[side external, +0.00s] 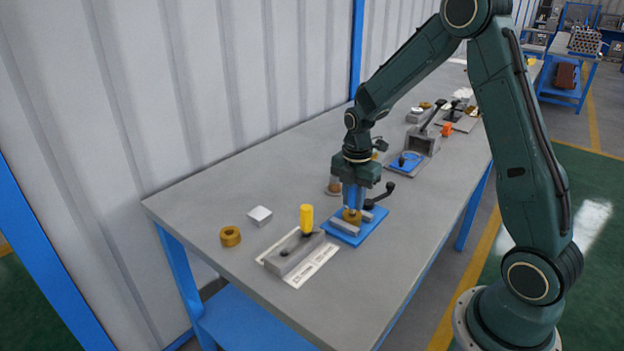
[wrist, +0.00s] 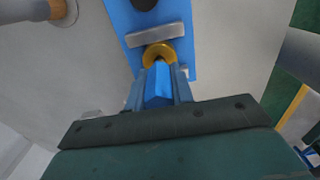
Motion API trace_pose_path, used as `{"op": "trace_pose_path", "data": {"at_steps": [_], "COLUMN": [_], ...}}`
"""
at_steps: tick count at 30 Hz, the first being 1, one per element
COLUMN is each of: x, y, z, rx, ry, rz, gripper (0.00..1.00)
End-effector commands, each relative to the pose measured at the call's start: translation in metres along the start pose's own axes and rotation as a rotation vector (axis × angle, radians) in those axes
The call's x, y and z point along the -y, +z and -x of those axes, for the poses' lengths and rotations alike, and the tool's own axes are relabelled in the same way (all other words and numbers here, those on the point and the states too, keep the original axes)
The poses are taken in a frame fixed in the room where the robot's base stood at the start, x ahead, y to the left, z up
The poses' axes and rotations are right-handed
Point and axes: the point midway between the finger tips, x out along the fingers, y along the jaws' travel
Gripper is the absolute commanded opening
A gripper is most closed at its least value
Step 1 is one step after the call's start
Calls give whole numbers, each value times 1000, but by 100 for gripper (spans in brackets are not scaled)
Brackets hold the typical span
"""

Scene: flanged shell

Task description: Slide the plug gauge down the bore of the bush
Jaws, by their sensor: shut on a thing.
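The bush (side external: 352,215) is a brass ring on a blue plate (side external: 340,231), between two grey bars. It also shows in the wrist view (wrist: 158,48), beyond my fingertips. My gripper (side external: 353,204) points down over the bush. In the wrist view my gripper (wrist: 159,88) is shut on the blue handle of the plug gauge (wrist: 158,86), which is in line with the bush. The lower end of the gauge is mostly hidden by the handle and fingers. I cannot tell whether it is inside the bore or just above it.
A grey fixture (side external: 423,140) stands behind. The bench's front left is clear.

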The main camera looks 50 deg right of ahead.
Motion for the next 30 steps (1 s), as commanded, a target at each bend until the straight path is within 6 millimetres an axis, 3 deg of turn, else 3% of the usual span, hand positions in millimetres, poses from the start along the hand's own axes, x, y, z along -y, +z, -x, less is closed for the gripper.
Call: {"op": "trace_pose_path", "data": {"at_steps": [12, 13, 16, 17, 30], "x": [0, 0, 0, 0, 0], "y": [0, 0, 0, 0, 0], "z": [-8, -8, -7, -7, -2], "rx": [0, 0, 0, 0, 0], "ry": [-1, -1, -1, -1, 1], "rz": [0, 0, 0, 0, 0], "gripper": [0, 27, 47, 49, 49]}}
